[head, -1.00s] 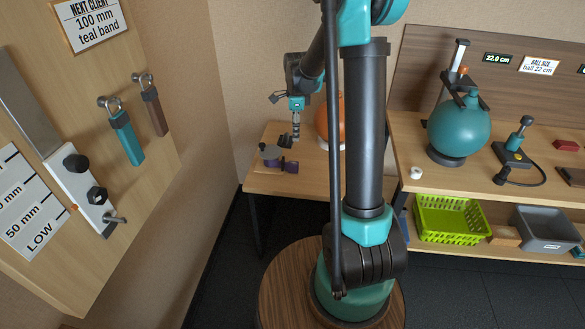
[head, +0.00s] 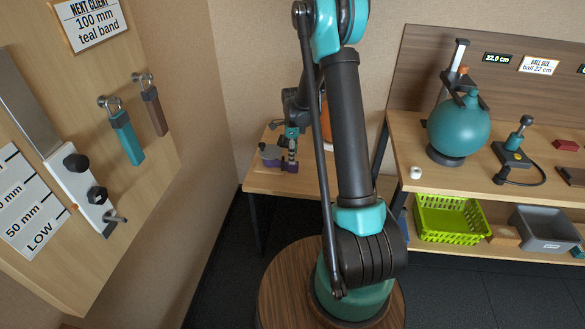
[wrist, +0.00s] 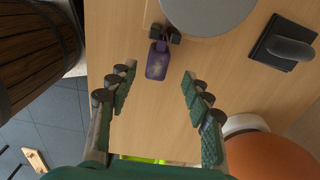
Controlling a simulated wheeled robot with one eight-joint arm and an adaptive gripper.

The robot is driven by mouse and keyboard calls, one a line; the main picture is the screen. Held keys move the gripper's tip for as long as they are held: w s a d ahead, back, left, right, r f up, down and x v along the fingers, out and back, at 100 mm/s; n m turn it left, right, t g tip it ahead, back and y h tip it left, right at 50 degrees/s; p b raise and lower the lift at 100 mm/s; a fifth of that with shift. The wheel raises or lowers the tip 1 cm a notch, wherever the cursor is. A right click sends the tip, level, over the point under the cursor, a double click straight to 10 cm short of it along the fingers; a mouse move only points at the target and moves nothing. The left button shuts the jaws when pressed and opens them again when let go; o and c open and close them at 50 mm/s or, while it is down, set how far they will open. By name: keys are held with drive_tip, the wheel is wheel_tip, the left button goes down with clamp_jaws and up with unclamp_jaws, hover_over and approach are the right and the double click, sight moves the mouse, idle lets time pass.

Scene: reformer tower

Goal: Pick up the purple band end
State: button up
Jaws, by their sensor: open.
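The purple band end (wrist: 157,62) lies over the wooden table in the wrist view, hanging from a small dark clip beside a round grey disc (wrist: 205,12). In the wrist view my gripper (wrist: 158,92) is open and empty. Its fingers are on either side of the band end's line, and the band end is a little beyond the fingertips, apart from both.
An orange ball (wrist: 268,155) in a white ring sits close to the right finger in the wrist view. A teal ball (head: 459,131) and lime basket (head: 452,220) are on the shelves to the right.

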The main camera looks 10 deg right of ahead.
sight(292, 167)
drive_tip(key=shift+s+a+f, duration=0.1)
drive_tip(key=shift+a+f, duration=0.05)
drive_tip(key=shift+f, duration=2.55)
clamp_jaws()
